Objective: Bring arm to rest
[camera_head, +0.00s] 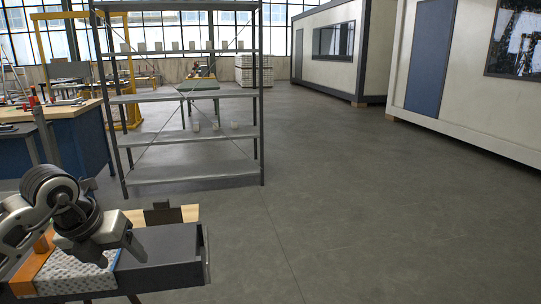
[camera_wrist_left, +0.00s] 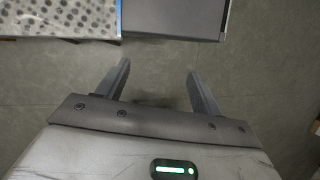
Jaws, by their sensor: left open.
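The fingertips point toward the near edge of a dark grey panel (camera_wrist_left: 172,18) and a spotted surface (camera_wrist_left: 60,17). Whether the gripper touches the bin cannot be told. My right gripper is in neither view.
A spotted white surface (camera_head: 62,275) with an orange strip lies under my left arm. A metal shelf rack (camera_head: 190,172) with small cups stands ahead, and a blue workbench (camera_head: 80,140) is at left. The grey floor (camera_head: 370,210) at middle and right is clear.

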